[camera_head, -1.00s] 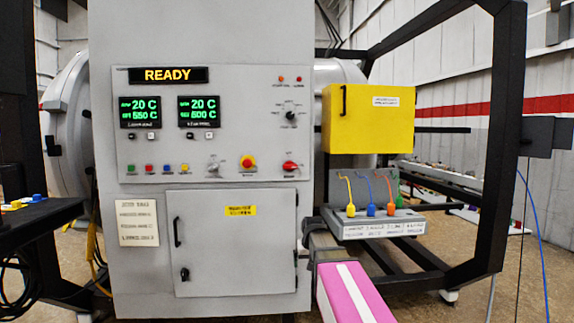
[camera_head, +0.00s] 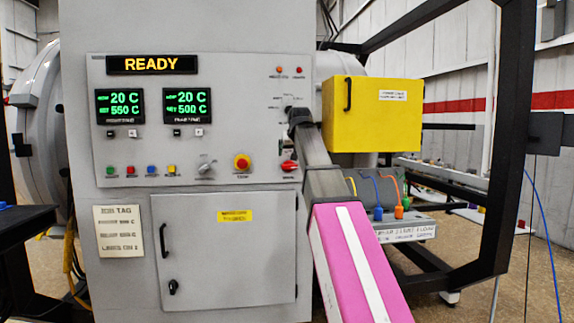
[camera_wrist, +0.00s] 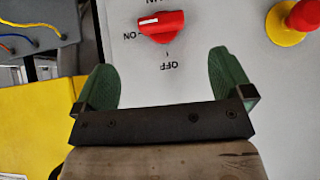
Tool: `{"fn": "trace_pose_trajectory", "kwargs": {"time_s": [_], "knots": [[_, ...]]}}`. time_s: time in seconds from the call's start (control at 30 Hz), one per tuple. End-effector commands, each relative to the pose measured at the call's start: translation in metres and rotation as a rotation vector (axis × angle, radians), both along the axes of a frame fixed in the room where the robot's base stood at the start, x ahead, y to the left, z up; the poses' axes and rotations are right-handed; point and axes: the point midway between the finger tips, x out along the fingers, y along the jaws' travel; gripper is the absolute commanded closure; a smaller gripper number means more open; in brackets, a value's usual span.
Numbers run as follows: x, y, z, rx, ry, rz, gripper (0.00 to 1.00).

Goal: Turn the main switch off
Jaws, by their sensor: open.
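The main switch (camera_wrist: 160,26) is a red rotary knob on the grey panel, near the top of the wrist view. Its white mark is at the "ON" label on the left; the "OFF" label is below it, and the lettering appears upside down. In the head view the main switch (camera_head: 288,166) shows at the panel's lower right, beside my arm. My gripper (camera_wrist: 162,60) is open, with green fingers apart and nothing between them. The knob lies beyond the gap between the fingertips. In the head view my gripper (camera_head: 299,117) is in front of the panel's right edge.
A yellow box (camera_head: 372,114) is to the right, above a ledge with coloured cables (camera_head: 378,212). A black frame (camera_head: 497,170) stands farther right. The display reads "READY" (camera_head: 150,65).

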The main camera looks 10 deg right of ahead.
Motion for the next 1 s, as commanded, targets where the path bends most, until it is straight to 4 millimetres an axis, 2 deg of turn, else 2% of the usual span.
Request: {"fn": "trace_pose_trajectory", "kwargs": {"time_s": [0.07, 0.17, 0.37, 0.7, 1.0], "knots": [[0.0, 0.0, 0.009, 0.0, -0.009, 0.0, 0.02], [0.003, 0.0, 0.01, 0.0, -0.011, 0.0, 0.02], [0.021, 0.0, -0.009, 0.0, -0.009, 0.0, 0.02], [0.062, 0.0, -0.05, 0.0, -0.01, 0.0, 0.02], [0.076, 0.0, -0.065, 0.0, -0.011, 0.0, 0.02]]}}
